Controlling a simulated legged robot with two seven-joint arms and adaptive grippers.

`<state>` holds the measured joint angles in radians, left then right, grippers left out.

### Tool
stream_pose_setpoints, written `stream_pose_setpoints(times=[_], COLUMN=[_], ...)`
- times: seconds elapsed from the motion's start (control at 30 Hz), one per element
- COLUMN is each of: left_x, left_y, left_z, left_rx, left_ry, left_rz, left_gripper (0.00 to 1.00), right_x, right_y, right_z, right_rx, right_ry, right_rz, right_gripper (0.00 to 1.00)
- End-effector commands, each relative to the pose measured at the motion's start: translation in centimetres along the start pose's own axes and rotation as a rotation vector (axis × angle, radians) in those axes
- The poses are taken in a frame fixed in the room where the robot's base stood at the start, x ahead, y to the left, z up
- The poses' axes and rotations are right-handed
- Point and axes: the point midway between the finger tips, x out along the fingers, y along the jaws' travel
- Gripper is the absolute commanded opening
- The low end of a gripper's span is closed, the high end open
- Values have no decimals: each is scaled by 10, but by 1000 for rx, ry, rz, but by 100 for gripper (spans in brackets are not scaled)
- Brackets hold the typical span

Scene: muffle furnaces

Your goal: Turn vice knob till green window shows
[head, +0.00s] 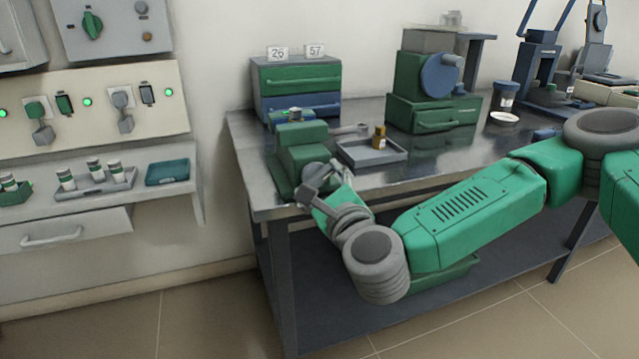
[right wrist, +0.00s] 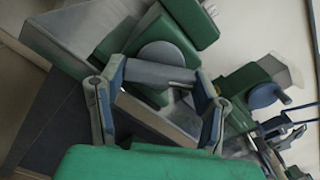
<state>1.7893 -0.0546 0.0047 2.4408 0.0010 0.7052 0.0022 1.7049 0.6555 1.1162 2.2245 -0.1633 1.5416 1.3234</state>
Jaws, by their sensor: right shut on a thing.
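The green vice (head: 302,150) stands at the left front corner of the bench, with its grey knob (head: 314,172) facing the front. My right gripper (head: 328,182) is at the knob and shut on it, partly covering it. In the right wrist view, the two fingers (right wrist: 160,82) stand on either side of a grey bar (right wrist: 160,73) that spans between them. A round grey disc (right wrist: 166,55) on the green body lies just behind the bar. I cannot make out a green window in either view. My left gripper is not in view.
A grey tray (head: 372,155) with a small brown bottle (head: 379,137) sits right of the vice. Behind are a drawer box (head: 297,84) and a green machine with a blue disc (head: 440,75). A wall shelf (head: 120,180) hangs at left.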

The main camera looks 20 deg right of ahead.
Motion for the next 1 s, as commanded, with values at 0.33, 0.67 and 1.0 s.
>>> stream_pose_setpoints(times=[0.33, 0.67, 1.0], left_x=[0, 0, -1], left_y=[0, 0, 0], left_z=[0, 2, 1], left_rx=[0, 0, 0], left_ry=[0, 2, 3], left_rz=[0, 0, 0], left_gripper=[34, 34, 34], right_x=[-2, -9, -62], right_y=[5, 2, 4], right_z=[-7, -3, -5], right_rx=[-5, -3, -4], right_ry=[14, 6, 9], right_rz=[13, 7, 12], right_gripper=[79, 79, 79])
